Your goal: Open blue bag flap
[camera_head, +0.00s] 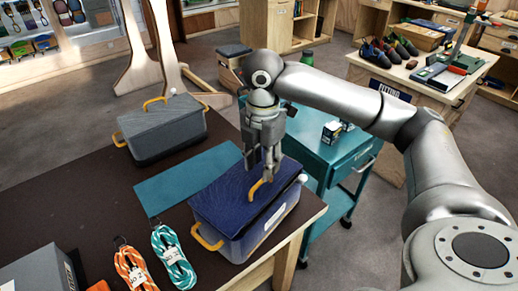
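The blue bag (225,213) sits on the dark table near its right corner, with its flap (225,196) down over the top. A yellow handle (256,190) lies on the flap, and another yellow handle (207,238) is on the bag's left side. My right gripper (259,172) points down just above the flap, at the yellow handle. Its two fingers are apart, with a visible gap between them. One fingertip overlaps the handle in the picture; I cannot tell whether it touches. My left gripper is not in view.
A teal mat (180,178) lies behind the bag. A grey bag (160,130) stands further back. Orange rope (133,268) and teal rope (173,262) lie at the front left. A teal cart (330,160) stands beyond the table's right edge.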

